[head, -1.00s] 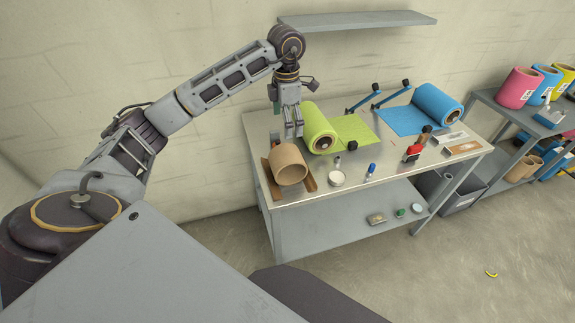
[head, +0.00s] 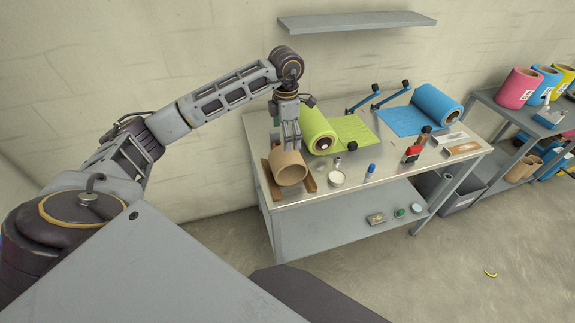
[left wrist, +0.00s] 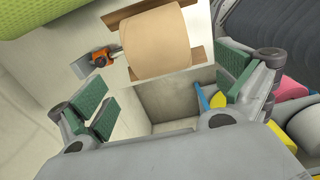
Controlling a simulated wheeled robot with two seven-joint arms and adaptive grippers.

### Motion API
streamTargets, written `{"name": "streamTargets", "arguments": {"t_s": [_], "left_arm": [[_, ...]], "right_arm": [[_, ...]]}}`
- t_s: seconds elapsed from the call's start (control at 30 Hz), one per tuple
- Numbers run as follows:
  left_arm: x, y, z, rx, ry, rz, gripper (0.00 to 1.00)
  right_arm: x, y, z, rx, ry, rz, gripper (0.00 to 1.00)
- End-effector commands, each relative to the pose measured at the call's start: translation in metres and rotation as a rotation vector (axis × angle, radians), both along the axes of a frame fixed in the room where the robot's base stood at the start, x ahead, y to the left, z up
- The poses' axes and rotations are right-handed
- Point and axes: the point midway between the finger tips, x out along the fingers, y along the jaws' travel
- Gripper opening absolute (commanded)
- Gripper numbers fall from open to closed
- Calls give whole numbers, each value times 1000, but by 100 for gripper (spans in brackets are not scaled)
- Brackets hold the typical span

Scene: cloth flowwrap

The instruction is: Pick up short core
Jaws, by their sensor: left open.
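The short core (head: 290,168), a brown cardboard tube, lies on its side in a brown wooden cradle (head: 308,183) at the table's left end. It also shows at the top of the left wrist view (left wrist: 156,44), between the cradle's two rails. My left gripper (head: 287,143) points down just above and behind the core, partly overlapping it in the head view. In the left wrist view its green-padded fingers (left wrist: 165,90) are wide apart with nothing between them. Whether the fingers touch the core cannot be told. My right gripper is not in view.
A white round tub (head: 337,178), a blue-capped item (head: 371,169) and a red tool (head: 412,153) are on the tabletop. A blue roll (head: 436,104) is farther right. A wall shelf (head: 357,22) hangs above.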

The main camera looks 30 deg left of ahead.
Motion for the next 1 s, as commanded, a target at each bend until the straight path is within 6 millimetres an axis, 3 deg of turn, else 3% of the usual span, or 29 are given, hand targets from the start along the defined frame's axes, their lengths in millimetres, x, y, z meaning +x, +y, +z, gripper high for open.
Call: {"name": "streamTargets", "arguments": {"t_s": [0.3, 0.83, 1.0], "left_arm": [[0, 0, -33, 1, 1, 1, 100], [0, 0, -40, 1, 1, 0, 100], [2, -1, -50, 0, 3, 0, 100]], "right_arm": [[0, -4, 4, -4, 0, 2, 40], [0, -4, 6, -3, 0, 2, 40], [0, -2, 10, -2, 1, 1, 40]]}}
